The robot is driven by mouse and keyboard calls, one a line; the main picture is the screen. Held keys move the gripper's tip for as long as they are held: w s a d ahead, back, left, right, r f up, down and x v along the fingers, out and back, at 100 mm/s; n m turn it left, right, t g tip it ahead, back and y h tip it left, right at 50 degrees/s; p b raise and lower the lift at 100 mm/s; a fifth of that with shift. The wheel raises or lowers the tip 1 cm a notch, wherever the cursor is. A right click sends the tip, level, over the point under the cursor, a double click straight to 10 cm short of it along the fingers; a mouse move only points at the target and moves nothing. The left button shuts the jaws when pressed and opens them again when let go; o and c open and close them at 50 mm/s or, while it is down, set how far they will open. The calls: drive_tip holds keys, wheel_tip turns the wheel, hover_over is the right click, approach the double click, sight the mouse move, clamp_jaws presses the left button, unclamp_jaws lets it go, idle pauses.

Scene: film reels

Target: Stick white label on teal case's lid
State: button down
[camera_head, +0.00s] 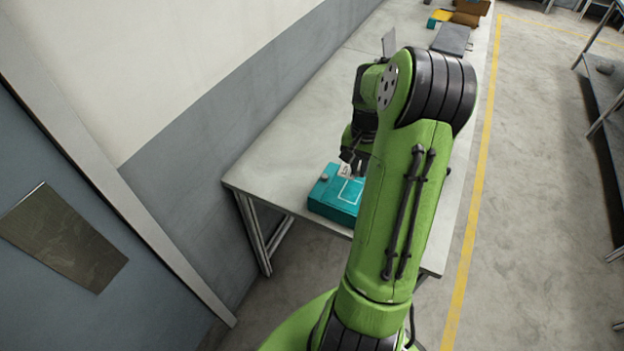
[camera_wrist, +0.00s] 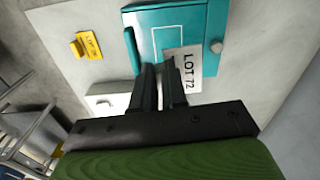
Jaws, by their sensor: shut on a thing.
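The teal case (camera_head: 328,208) lies on the near end of the table, partly hidden by my arm; a pale outlined rectangle shows on its lid. In the wrist view the teal case (camera_wrist: 150,28) is ahead of my fingertips. My gripper (camera_wrist: 160,72) is shut on the white label (camera_wrist: 188,66), which reads "LOT 72". The label is over the lid and looks tilted against the case's edges; whether it touches the lid, I cannot tell. In the head view the label (camera_head: 345,169) shows by my gripper (camera_head: 350,160).
A yellow-orange tag (camera_wrist: 88,45) with dark lettering lies on the table left of the case in the wrist view, with a white block (camera_wrist: 104,101) nearby. A dark grey flat thing (camera_head: 451,39) and a brown box (camera_head: 467,18) are at the table's far end. Mid-table looks mostly bare.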

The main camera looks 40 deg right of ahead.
drive_tip(key=shift+m, duration=0.5)
drive_tip(key=f+b, duration=0.2)
drive_tip(key=s+d+f+b, duration=0.1)
drive_tip(key=f+b, duration=0.2)
drive_tip(key=s+f+b, duration=0.1)
drive_tip(key=f+b, duration=0.1)
drive_tip(key=f, duration=0.1)
drive_tip(key=shift+d+f, duration=0.1)
drive_tip(key=shift+d, duration=0.05)
drive_tip(key=shift+f+b, duration=0.65)
drive_tip(key=shift+b, duration=0.1)
